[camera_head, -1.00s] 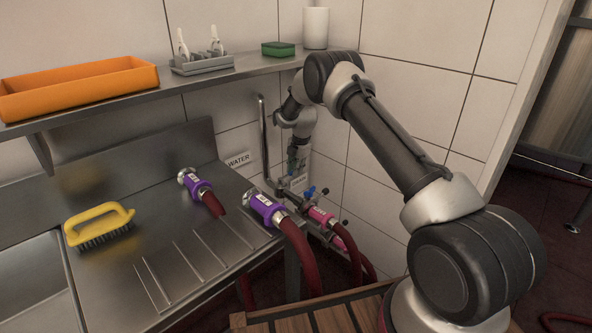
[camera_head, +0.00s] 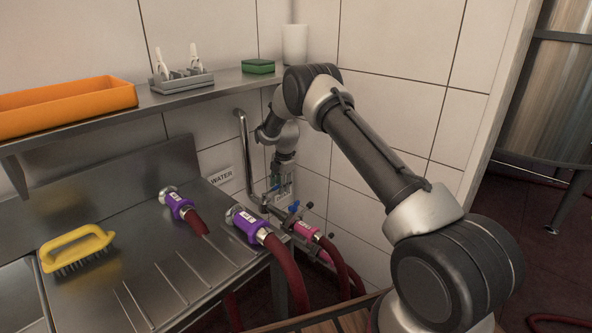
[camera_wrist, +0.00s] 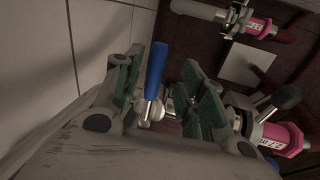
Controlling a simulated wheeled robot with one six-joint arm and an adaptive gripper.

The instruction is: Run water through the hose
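My gripper (camera_wrist: 178,95) is open in the wrist view, with green-padded fingers on either side of a blue valve handle (camera_wrist: 155,68). The handle stands between the fingers, and I see a gap to the right finger; contact with the left one is unclear. In the head view, my gripper (camera_head: 283,178) reaches down by the wall pipe, and a blue handle (camera_head: 294,206) shows just below it. Red hoses with purple couplings (camera_head: 248,224) lie on the steel drainboard. A pink coupling (camera_head: 307,231) is at the valves, also in the wrist view (camera_wrist: 282,138). A WATER sign (camera_head: 221,177) is on the wall.
A yellow brush (camera_head: 76,250) lies on the drainboard (camera_head: 130,205). The shelf above holds an orange tray (camera_head: 66,107), a grey holder (camera_head: 181,80), a green sponge (camera_head: 258,67) and a white cup (camera_head: 294,44). A tiled wall (camera_head: 385,100) stands close to my arm.

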